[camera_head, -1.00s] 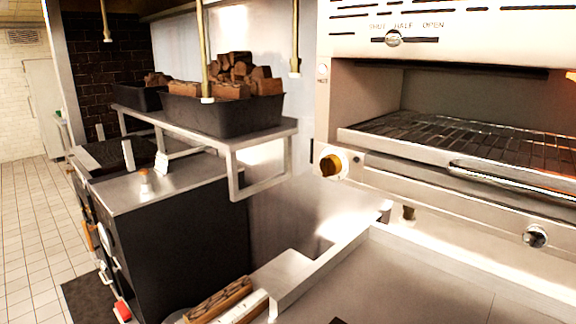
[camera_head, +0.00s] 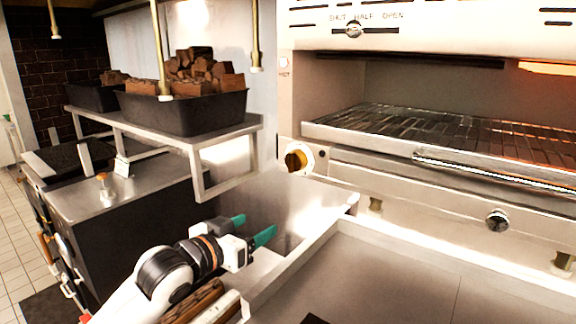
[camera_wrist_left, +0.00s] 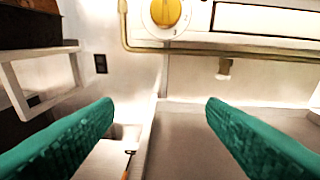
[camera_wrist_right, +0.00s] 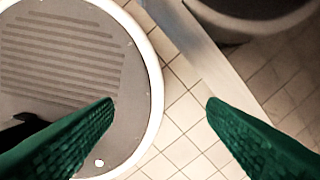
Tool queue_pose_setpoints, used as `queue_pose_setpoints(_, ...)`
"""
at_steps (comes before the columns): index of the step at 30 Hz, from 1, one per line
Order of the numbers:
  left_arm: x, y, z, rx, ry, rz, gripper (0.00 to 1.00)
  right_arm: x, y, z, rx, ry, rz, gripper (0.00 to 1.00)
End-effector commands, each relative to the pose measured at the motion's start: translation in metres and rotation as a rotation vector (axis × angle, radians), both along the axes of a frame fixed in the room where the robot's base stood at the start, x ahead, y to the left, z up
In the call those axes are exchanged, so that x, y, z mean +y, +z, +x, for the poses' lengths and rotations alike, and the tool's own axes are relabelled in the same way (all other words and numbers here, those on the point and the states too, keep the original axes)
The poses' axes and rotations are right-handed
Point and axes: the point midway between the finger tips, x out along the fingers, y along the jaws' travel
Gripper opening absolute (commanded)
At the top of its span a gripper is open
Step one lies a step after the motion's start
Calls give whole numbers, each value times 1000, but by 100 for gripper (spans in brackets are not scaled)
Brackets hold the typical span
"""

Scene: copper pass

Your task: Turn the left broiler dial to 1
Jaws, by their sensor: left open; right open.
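The left broiler dial (camera_head: 297,158) is a yellow-brown knob on a white round plate, at the left end of the broiler front (camera_head: 400,175). In the left wrist view the open fingers (camera_wrist_left: 160,108) lie below the dial. My right gripper (camera_wrist_right: 160,105) is open and empty above the tiled floor, and is out of the head view.
A flat steel griddle (camera_head: 400,275) with a raised rim lies below the broiler. A steel shelf (camera_head: 190,137) with black bins of wood chunks (camera_head: 205,75) stands to the left.

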Motion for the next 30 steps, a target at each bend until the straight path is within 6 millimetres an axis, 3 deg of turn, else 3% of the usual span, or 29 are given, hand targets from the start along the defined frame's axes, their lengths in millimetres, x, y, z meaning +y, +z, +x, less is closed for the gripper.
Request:
queue_pose_setpoints(1,0,26,6,-45,-12,-8,66,0,0,1,-1,0,0,66)
queue_pose_setpoints(3,-2,53,9,-86,-31,-27,66,0,-1,1,-1,0,0,66)
queue_pose_setpoints(8,-3,86,12,-131,-53,-53,66,0,0,1,-2,0,0,66)
queue_pose_setpoints(14,-12,93,24,-136,-58,-61,66,0,5,2,-3,0,1,66)
queue_pose_setpoints(24,-51,93,78,-135,-57,-58,66,2,26,3,-4,-1,2,66)
queue_pose_setpoints(30,-67,92,100,-135,-57,-58,66,2,33,3,-4,-1,2,66)
